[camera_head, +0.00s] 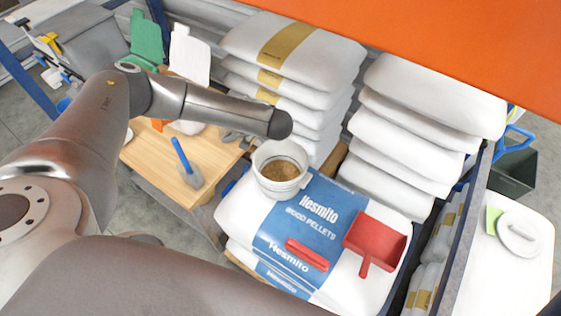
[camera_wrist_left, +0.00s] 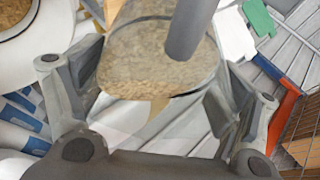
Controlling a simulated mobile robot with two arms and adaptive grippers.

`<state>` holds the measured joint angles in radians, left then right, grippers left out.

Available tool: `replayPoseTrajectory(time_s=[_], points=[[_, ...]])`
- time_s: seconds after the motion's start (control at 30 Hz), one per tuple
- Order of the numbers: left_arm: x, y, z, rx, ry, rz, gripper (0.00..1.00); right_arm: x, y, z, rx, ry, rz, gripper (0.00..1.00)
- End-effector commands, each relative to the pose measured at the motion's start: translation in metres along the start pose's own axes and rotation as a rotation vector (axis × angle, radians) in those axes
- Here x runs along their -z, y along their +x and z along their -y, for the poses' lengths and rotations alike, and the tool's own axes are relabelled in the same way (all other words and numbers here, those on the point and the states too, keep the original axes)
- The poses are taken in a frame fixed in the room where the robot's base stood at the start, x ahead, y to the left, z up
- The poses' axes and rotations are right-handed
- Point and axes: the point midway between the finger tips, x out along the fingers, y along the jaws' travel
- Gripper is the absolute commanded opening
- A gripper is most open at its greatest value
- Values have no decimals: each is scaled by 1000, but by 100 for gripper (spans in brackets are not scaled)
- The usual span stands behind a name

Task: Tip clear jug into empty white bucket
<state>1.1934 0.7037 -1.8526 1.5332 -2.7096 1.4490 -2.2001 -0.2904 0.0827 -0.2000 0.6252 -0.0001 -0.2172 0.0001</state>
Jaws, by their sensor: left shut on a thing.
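The clear jug (camera_wrist_left: 150,125) is see-through and holds tan-brown pellets (camera_wrist_left: 140,65). In the left wrist view it sits between the two fingers of my left gripper (camera_wrist_left: 155,95), which is shut on it. A grey rod-like part crosses the top of that view in front of the pellets. In the head view my arm hides most of the gripper and jug. The white bucket (camera_head: 262,183) stands upright on the bag stack, with brown material inside. Part of its round rim shows at the upper left of the left wrist view (camera_wrist_left: 52,22). My right gripper is out of view.
Taller white bag stacks (camera_head: 295,50) rise behind. A wooden-topped table (camera_head: 160,165) with a blue-handled brush (camera_head: 185,165) is left. An orange beam (camera_head: 450,40) crosses the top.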

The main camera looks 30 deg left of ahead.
Motion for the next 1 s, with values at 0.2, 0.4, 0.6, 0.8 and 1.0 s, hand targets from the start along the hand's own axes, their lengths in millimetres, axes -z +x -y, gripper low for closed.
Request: replayPoseTrajectory(time_s=[0.2,0.4,0.6,0.8,1.0], points=[[-4,10,-17,196,82,-1,44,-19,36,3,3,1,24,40],[-4,13,-26,343,145,-3,44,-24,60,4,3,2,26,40],[-6,20,-44,524,220,-4,44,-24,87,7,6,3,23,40],[-9,25,-61,694,290,-2,44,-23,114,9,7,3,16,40],[-5,13,-58,842,352,1,44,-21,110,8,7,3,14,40]])
